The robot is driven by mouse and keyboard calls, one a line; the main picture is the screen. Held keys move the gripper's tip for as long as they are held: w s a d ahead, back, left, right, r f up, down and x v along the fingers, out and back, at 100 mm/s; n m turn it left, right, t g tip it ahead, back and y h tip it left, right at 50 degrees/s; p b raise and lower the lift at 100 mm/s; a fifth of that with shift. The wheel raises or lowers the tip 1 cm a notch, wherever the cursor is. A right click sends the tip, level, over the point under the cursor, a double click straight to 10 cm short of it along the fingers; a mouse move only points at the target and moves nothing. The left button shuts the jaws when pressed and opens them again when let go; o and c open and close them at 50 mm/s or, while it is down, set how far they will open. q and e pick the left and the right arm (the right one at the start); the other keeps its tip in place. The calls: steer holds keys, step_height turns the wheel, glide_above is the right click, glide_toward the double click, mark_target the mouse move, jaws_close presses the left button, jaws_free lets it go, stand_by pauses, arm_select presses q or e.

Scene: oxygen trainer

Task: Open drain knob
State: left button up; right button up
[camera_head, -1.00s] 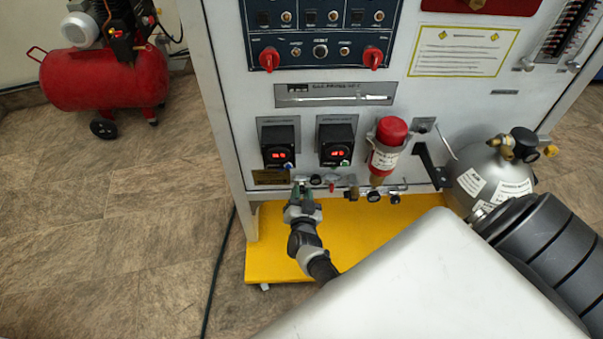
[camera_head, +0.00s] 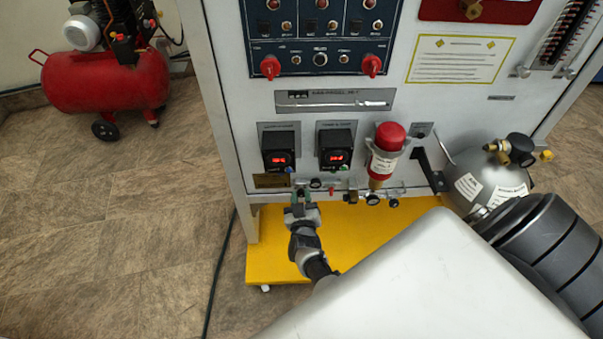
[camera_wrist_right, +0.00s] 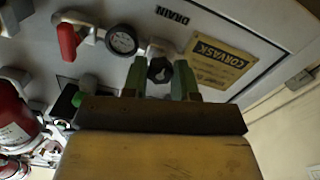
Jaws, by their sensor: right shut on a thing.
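The drain knob (camera_wrist_right: 160,70) is a black knob below the word DRAIN on the panel, seen in the right wrist view. My right gripper (camera_wrist_right: 160,82) has its two green fingers on either side of the knob and is shut on it. In the head view my right gripper (camera_head: 302,200) reaches up to the lower left of the panel, and it hides the knob there. My left gripper is not in view.
A small gauge (camera_wrist_right: 122,40) and a red-handled valve (camera_wrist_right: 69,41) sit beside the knob. A red-capped cylinder (camera_head: 385,152) and a grey tank (camera_head: 487,180) stand to the right. A yellow base (camera_head: 262,262) lies below the panel.

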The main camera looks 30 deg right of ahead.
stand_by(0.4)
steer(key=o, duration=0.9)
